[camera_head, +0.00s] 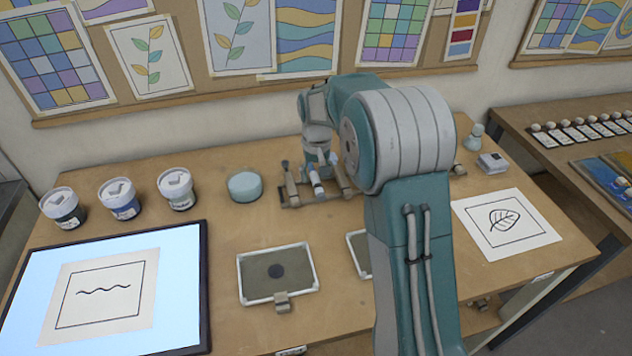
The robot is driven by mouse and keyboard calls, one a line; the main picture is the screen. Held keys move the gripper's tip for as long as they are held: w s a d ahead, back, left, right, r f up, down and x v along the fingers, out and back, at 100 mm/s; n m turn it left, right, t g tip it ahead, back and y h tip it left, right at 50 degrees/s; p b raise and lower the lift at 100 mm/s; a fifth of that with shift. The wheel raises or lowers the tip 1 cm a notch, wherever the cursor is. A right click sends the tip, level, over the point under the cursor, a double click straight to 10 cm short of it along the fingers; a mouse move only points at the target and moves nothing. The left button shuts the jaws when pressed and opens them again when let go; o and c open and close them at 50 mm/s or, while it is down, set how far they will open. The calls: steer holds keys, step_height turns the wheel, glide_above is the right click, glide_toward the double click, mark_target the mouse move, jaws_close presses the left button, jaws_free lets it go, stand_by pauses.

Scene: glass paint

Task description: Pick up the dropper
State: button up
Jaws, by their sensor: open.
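My arm reaches over the table from the front, and its wrist hangs down over a small wooden rack (345,186) at the back middle. My gripper (319,168) is open, low at the rack. A slim pale and blue-grey piece (317,184) shows right below it and looks like the dropper, though it is too small to tell it surely from a finger. A brown stick-like piece with a dark tip (290,184) stands at the rack's left end. My arm hides part of the rack's right side.
Three lidded paint jars (122,199) and a round blue-grey pot (244,186) stand left of the rack. A lit panel (190,300) with a wavy-line drawing lies front left. A framed tray (250,300) is in front; another is partly hidden. A leaf drawing (505,224) lies right.

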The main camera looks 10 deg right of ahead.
steer(key=shift+a+f, duration=0.1)
steer(key=shift+f, duration=0.75)
jaws_close()
steer(key=shift+r, duration=0.1)
steer(key=shift+r, duration=0.3)
step_height(320, 180, up, 2)
steer(key=shift+r, duration=0.25)
steer(key=s+a+r, duration=0.8)
steer(key=s+r, duration=0.1)
steer(key=s, duration=0.2)
steer(key=shift+s+a+r, duration=0.15)
steer(key=shift+s+r, duration=0.05)
steer(key=shift+r, duration=0.15)
